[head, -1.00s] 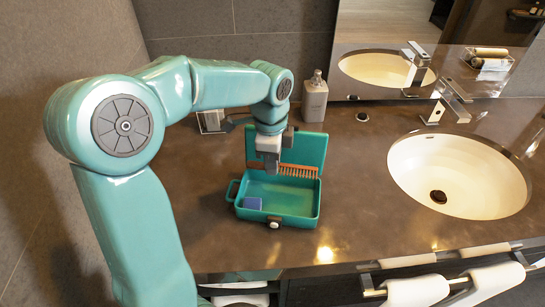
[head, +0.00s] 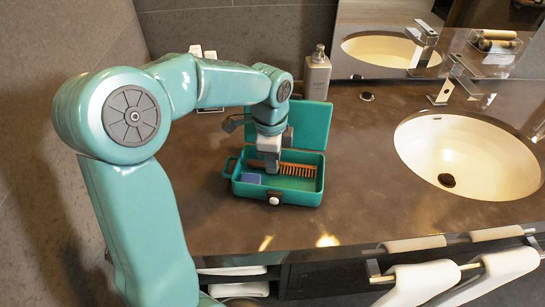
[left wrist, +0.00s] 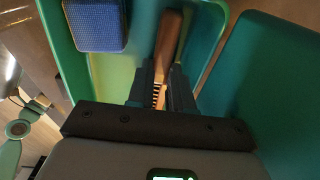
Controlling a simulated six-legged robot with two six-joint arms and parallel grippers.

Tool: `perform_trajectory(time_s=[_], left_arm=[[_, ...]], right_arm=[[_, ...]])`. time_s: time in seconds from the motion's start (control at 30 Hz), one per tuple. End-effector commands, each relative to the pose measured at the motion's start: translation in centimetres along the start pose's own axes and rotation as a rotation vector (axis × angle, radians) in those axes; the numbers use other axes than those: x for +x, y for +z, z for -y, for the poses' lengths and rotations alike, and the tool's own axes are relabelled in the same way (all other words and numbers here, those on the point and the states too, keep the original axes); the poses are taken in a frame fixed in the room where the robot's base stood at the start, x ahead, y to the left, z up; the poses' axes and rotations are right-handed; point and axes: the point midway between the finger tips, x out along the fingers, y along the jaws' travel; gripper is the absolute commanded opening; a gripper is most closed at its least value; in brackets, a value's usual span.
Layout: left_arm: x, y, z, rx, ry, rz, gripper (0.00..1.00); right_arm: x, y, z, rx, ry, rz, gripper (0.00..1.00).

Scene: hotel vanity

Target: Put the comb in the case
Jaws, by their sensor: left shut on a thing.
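The comb (head: 299,170) is brown with fine teeth and lies level inside the open teal case (head: 276,197), along its back side. In the left wrist view the comb's handle (left wrist: 168,38) sticks out past the fingers. My left gripper (head: 271,166) reaches down into the case from above and is shut on the comb. In the left wrist view its dark fingers (left wrist: 164,90) are on either side of the comb. Whether the comb touches the case floor, I cannot tell. The case lid (head: 309,125) stands open at the back. My right gripper is not in view.
A blue block (head: 251,178) lies in the case's left part and also shows in the left wrist view (left wrist: 96,24). A soap dispenser (head: 317,75) stands behind the case. The sink (head: 455,157) is to the right. The counter between is clear.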

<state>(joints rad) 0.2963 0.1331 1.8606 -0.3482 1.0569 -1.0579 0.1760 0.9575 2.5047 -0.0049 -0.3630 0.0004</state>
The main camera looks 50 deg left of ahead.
Motion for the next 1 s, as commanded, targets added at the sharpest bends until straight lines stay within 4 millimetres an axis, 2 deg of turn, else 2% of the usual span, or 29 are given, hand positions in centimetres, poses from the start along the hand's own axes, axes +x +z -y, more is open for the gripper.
perform_trajectory(time_s=[0.47,0.5,0.6,1.0], left_arm=[[0.18,0.01,0.0,0.0,0.0,0.0,0.0],[0.18,0.01,0.0,0.0,0.0,0.0,0.23],[0.18,0.01,0.01,0.0,0.0,0.0,0.5],[-0.3,-0.01,0.05,0.0,-0.002,-0.001,0.5]], right_arm=[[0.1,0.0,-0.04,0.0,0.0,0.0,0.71],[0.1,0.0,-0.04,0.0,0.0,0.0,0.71],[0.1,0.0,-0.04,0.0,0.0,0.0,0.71],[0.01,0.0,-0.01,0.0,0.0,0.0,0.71]])
